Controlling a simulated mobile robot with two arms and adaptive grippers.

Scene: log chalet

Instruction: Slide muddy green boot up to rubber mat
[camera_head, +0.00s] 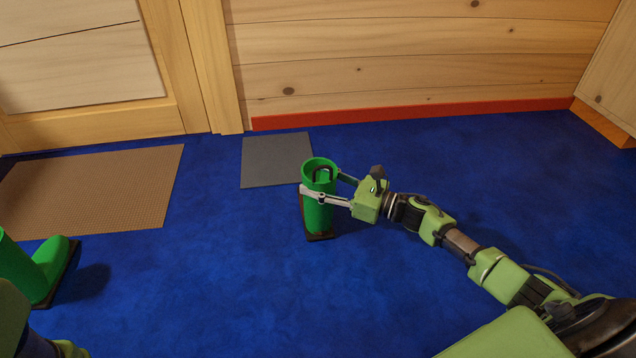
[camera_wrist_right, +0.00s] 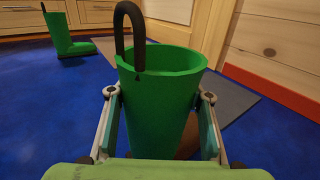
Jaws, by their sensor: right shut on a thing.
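A green boot (camera_head: 319,213) with a dark sole and a brown lower part stands upright on the blue floor. A dark loop rises at its open top. My right gripper (camera_head: 324,190) is shut around its shaft from the right; the wrist view shows a finger on each side of the boot (camera_wrist_right: 160,105). A flat grey mat (camera_head: 268,165), which looks like the rubber mat, lies just behind and to the left of the boot. It also shows in the wrist view (camera_wrist_right: 232,97), partly hidden by the boot. My left gripper is not in view.
A brown textured mat (camera_head: 100,185) lies at the left by the door. A second green boot (camera_head: 45,265) stands at the left edge, also seen in the wrist view (camera_wrist_right: 65,38). A red baseboard (camera_head: 400,112) runs along the wooden wall. Blue floor around the held boot is clear.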

